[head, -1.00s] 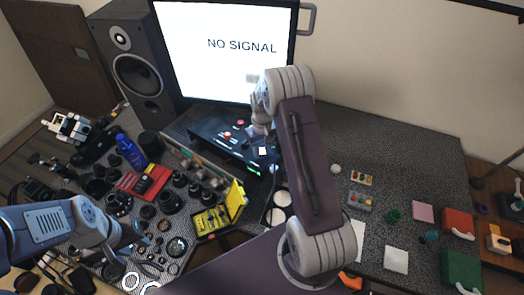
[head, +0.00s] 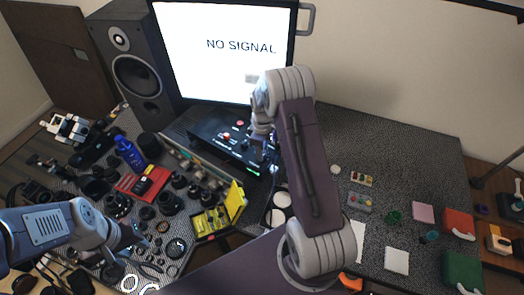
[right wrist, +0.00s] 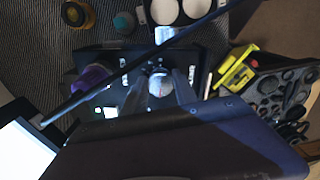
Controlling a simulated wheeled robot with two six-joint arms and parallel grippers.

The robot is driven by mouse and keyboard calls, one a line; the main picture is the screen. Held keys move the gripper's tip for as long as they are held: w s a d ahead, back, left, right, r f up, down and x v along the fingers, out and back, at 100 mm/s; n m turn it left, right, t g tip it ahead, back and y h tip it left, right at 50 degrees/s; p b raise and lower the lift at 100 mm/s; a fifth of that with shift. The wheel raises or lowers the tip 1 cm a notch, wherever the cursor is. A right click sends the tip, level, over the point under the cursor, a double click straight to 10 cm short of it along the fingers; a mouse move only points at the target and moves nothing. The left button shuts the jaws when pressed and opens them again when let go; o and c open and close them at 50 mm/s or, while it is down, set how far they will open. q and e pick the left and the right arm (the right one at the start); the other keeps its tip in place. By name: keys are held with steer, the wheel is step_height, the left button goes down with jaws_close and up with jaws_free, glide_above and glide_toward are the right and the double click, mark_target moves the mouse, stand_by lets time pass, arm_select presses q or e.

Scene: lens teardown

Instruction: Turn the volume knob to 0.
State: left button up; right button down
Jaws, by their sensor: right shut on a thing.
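The black device with coloured buttons (head: 216,140) stands below the monitor in the head view. In the right wrist view its dark panel (right wrist: 104,62) carries a round silver-grey knob (right wrist: 159,82). My right gripper (right wrist: 162,90) is over the panel with one finger on each side of this knob, shut on it. In the head view my right gripper (head: 263,150) is at the device's right end, and my arm partly hides it. The knob's mark and setting cannot be read. My left gripper (head: 136,236) is over the lens parts at lower left, too small to tell its jaws.
The monitor (head: 225,55) reading NO SIGNAL and a black speaker (head: 137,70) stand behind. A yellow open case (head: 236,202) and several lens parts lie left of my right arm. Small blocks and pads lie to the right. A thin dark bar crosses the right wrist view.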

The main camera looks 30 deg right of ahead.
steer(key=shift+w+r+n, duration=0.2)
steer(key=shift+n, duration=0.1)
steer(key=c, duration=1.3)
jaws_free()
steer(key=shift+c, duration=0.2)
steer(key=o, duration=0.4)
steer(key=shift+s+f, duration=0.1)
steer(key=shift+s, duration=0.05)
step_height(320, 180, up, 9)
steer(key=shift+r+b, duration=0.1)
steer(key=shift+b, duration=0.95)
